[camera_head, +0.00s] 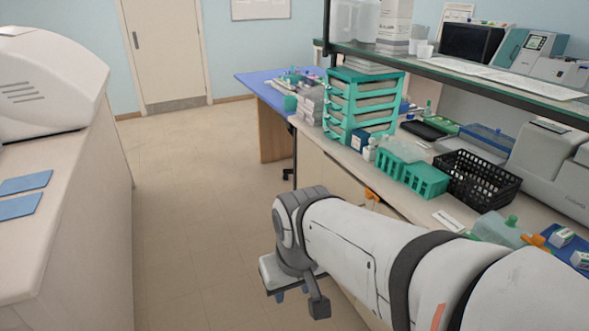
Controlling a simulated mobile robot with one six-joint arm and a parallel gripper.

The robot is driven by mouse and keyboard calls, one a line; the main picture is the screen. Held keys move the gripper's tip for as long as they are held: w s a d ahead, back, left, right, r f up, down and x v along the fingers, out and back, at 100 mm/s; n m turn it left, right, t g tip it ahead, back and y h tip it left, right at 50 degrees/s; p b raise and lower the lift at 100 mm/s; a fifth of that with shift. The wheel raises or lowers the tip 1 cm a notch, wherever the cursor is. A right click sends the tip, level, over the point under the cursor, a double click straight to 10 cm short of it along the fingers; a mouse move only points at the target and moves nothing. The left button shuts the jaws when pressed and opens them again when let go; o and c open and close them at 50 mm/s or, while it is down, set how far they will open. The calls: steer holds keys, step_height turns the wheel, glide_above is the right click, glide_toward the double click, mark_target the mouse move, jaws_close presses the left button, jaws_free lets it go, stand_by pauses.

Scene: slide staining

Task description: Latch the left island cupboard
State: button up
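The bench on the right has a cream cupboard front (325,177) below its worktop, seen at a steep angle. A small orange piece (371,196), perhaps a latch or handle, shows at that front just above my arm. My arm crosses the lower right and hides much of the cupboard front. My gripper (296,296) hangs over the aisle at the lower middle, in front of and apart from the orange piece in the picture. Its fingers point down and are partly hidden, so I cannot tell its opening. Which cupboard is the left one is not clear.
A green drawer rack (340,108), green baskets (425,180) and a black basket (478,181) stand on the right bench. A left counter (60,245) bounds the aisle. The aisle floor (190,190) is clear up to the door (165,50).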

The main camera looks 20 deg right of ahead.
steer(key=shift+o, duration=0.3)
steer(key=shift+o, duration=0.7)
steer(key=shift+w+d, duration=0.1)
steer(key=shift+d, duration=0.05)
steer(key=n+g+h+b, duration=0.1)
steer(key=n+h+b, duration=1.2)
steer(key=n+h, duration=0.55)
glide_toward(367, 197)
steer(key=d, duration=0.2)
steer(key=shift+y, duration=0.25)
steer(key=d, duration=0.4)
steer(key=w+d, duration=0.1)
steer(key=d, duration=0.1)
steer(key=shift+d+r, duration=0.2)
steer(key=shift+d, duration=0.1)
steer(key=shift+c, duration=0.4)
steer(key=c, duration=0.9)
